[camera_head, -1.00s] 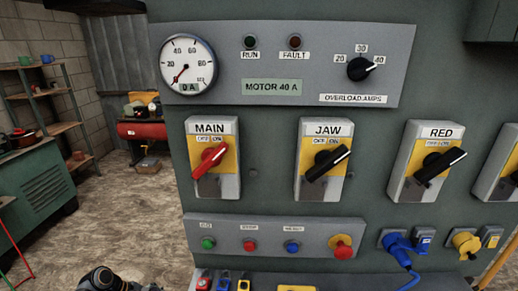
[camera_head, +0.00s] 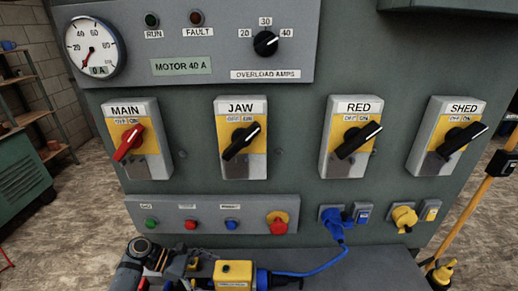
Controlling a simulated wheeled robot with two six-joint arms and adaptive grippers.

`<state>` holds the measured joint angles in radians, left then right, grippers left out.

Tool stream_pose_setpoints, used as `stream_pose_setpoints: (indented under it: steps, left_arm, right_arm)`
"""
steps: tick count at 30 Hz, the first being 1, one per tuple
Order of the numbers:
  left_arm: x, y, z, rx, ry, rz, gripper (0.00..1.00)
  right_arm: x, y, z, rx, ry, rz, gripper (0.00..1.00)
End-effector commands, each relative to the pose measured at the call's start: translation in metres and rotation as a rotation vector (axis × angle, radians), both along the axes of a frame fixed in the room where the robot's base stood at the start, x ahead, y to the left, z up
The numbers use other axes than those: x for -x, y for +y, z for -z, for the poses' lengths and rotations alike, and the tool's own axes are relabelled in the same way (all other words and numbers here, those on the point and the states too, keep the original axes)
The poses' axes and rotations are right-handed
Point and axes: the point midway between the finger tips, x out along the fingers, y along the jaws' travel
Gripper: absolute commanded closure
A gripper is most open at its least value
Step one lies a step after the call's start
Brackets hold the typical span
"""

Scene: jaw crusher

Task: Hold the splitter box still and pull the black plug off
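The yellow splitter box (camera_head: 235,272) lies on the grey ledge at the bottom of the head view, its lower part cut off by the frame edge. A blue plug (camera_head: 263,279) sits at its right side, with a blue cable running up to the panel. I cannot make out a black plug. My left gripper (camera_head: 178,275) is low in the picture, just left of the box. Its fingertips are unclear, and I cannot tell whether they touch the box. My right gripper is not in view.
The cable ends in a blue plug (camera_head: 335,224) at the panel's socket. A button strip (camera_head: 205,214) with a red emergency stop (camera_head: 278,222) is above the ledge (camera_head: 360,268). Several rotary switches are higher up. The ledge right of the cable looks clear.

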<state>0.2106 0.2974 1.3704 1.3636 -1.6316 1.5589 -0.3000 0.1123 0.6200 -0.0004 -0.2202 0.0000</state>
Motion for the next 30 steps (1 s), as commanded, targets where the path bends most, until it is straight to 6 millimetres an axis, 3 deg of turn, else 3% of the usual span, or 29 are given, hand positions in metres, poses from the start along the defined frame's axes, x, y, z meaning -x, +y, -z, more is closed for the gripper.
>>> stream_pose_setpoints:
  steps: [8,17,20,30]
  left_arm:
    - [0.000,-0.009,0.011,0.000,0.000,0.000,0.09]
    - [0.000,-0.052,0.039,0.001,-0.003,0.001,0.09]
    - [0.000,-0.066,0.034,0.002,0.003,-0.001,0.09]
    - [0.000,-0.087,0.049,-0.001,0.001,0.000,0.09]
  right_arm:
    - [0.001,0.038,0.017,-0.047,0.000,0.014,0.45]
    - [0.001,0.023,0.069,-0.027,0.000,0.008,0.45]
    - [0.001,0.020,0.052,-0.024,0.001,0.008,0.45]
    - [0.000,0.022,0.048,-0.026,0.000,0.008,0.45]
